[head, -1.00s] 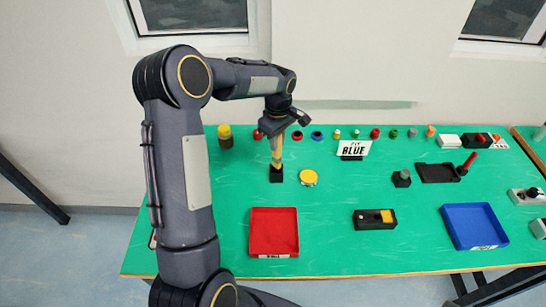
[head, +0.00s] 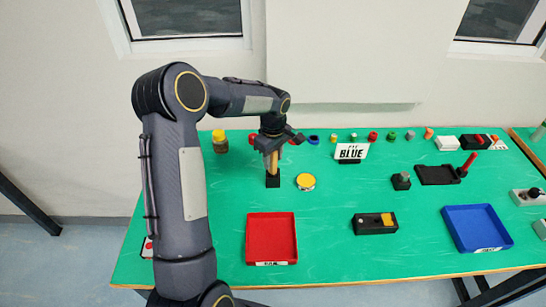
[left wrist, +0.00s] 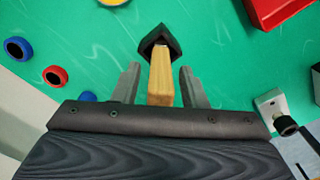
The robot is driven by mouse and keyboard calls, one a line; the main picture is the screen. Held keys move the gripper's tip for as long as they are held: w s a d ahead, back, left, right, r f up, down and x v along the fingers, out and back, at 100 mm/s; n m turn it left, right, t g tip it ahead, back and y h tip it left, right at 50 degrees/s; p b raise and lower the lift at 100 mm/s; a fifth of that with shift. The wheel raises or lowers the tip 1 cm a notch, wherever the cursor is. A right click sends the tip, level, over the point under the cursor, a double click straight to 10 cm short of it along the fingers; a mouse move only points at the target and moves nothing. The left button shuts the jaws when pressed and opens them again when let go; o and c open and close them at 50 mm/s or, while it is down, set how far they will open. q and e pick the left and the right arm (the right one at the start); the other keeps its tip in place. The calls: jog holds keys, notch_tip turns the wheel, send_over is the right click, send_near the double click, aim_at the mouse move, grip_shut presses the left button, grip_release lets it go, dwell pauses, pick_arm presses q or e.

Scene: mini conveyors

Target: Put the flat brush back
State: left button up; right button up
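The flat brush (head: 273,166) shows as a pale wooden handle standing upright in a small black holder (head: 272,182), left of the yellow round button. Its lower end is hidden. My left gripper (head: 272,148) is over the upper part of the handle. In the left wrist view, the handle (left wrist: 161,75) lies between the two grey fingers of my left gripper (left wrist: 161,84), with a gap on each side. The fingers are open around it, and the black holder (left wrist: 160,42) is beyond the fingertips. My right gripper is not in view.
A yellow round button (head: 306,182) is right of the holder. A red tray (head: 271,262) is in front, with a blue tray (head: 477,249) far right. A "BLUE" sign (head: 350,152) and several small coloured items line the back.

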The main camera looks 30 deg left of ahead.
pick_arm(q)
notch_tip(320, 180, up, 7)
jog(key=p, duration=0.3)
jog(key=shift+f+p, duration=0.2)
jog(key=shift+p, duration=0.2)
notch_tip(320, 180, up, 6)
jog(key=shift+f, duration=0.15)
jog(key=s+d+r+m+t+h, duration=0.1)
jog(key=s+d+r+m, duration=0.2)
jog(key=s, duration=0.5)
jog(key=s+d+r+m+t+h, duration=0.1)
jog(key=s+d+r+m+t, duration=0.1)
jog(key=s+r+m, duration=0.35)
jog(key=s+d+f+m+t+h, duration=0.1)
jog(key=s+d+m, duration=0.1)
jog(key=s, duration=0.5)
jog(key=s+d+f+m+t, duration=0.1)
jog(key=s+d+f+m, duration=0.1)
jog(key=s, duration=0.6)
jog(key=shift+s+d+m+t+h, duration=0.35)
jog(key=shift+d+m, duration=0.3)
jog(key=shift+d, duration=0.6)
